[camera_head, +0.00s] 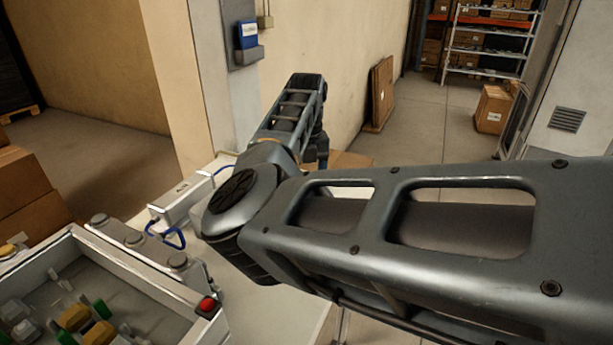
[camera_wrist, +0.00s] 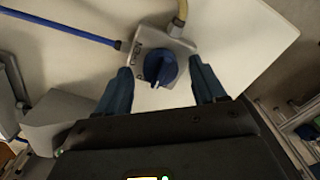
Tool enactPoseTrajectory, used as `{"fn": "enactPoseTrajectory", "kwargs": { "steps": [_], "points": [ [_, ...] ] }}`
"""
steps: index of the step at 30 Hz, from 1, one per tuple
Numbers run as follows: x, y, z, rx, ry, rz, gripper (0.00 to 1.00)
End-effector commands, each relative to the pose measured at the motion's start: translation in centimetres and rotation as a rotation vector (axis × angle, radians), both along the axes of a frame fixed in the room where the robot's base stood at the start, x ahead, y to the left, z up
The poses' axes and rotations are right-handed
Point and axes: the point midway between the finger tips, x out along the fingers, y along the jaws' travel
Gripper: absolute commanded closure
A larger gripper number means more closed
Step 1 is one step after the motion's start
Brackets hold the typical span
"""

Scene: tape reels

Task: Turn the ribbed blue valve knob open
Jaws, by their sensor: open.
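The ribbed blue valve knob (camera_wrist: 160,69) shows in the wrist view, mounted on a grey valve block (camera_wrist: 138,48) on a pale table top (camera_wrist: 235,30). A blue hose enters the block from the left and a yellowish hose leaves it at the top. My gripper (camera_wrist: 163,82) is open, with one finger on either side of the knob and a gap on both sides. Whether the fingertips are level with the knob I cannot tell. In the head view my arm hides the knob, and my gripper is not visible there.
In the head view, a machine with an open tray (camera_head: 110,290) of coloured parts and a red button (camera_head: 207,304) stands at lower left. A grey box (camera_wrist: 62,120) sits left of the fingers in the wrist view. Cardboard boxes (camera_head: 493,108) stand on the floor at the back right.

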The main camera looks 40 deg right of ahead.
Motion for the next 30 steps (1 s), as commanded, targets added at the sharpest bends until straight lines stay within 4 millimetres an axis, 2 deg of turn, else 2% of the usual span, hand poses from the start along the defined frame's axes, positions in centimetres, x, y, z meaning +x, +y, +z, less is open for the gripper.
{"fn": "enactPoseTrajectory", "kwargs": {
  "steps": [11, 27, 30],
  "points": [
    [-0.02, -0.01, -0.69, 0.000, 0.000, 0.000, 0.31],
    [-0.02, -0.01, -0.66, -0.001, 0.001, 0.000, 0.82],
    [-0.02, -0.01, -0.66, -0.001, 0.001, 0.000, 0.87]
  ]
}}
